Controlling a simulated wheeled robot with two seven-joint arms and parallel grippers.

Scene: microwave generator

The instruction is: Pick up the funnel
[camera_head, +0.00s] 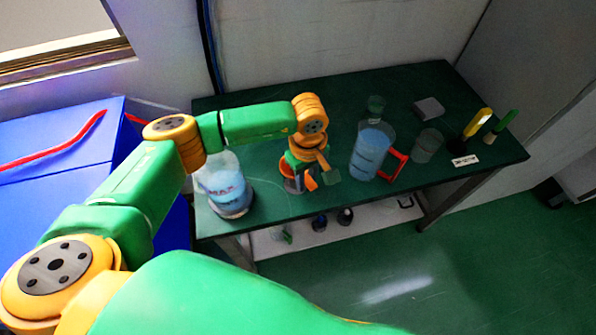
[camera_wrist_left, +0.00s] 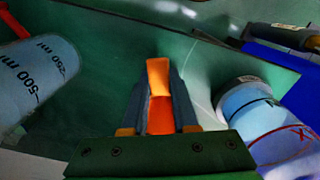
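My left gripper (camera_head: 318,180) hangs over the front of the green table, with its fingers pointing down. In the left wrist view the gripper (camera_wrist_left: 165,75) shows two dark fingers with an orange and red-orange piece (camera_wrist_left: 160,115) between them. I cannot tell if this piece is the funnel, or whether the fingers grip it. In the head view a small orange-and-pale thing (camera_head: 292,183) shows beside and under the gripper, partly hidden by it. No funnel shape is clear. My right gripper is out of view.
A bottle with blue liquid (camera_head: 228,190) stands left of the gripper. A blue graduated beaker (camera_head: 370,150) and a red frame (camera_head: 396,165) stand to its right. A clear beaker (camera_head: 427,147) and yellow- and green-handled tools (camera_head: 476,125) are further right. The back left of the table (camera_head: 258,92) is clear.

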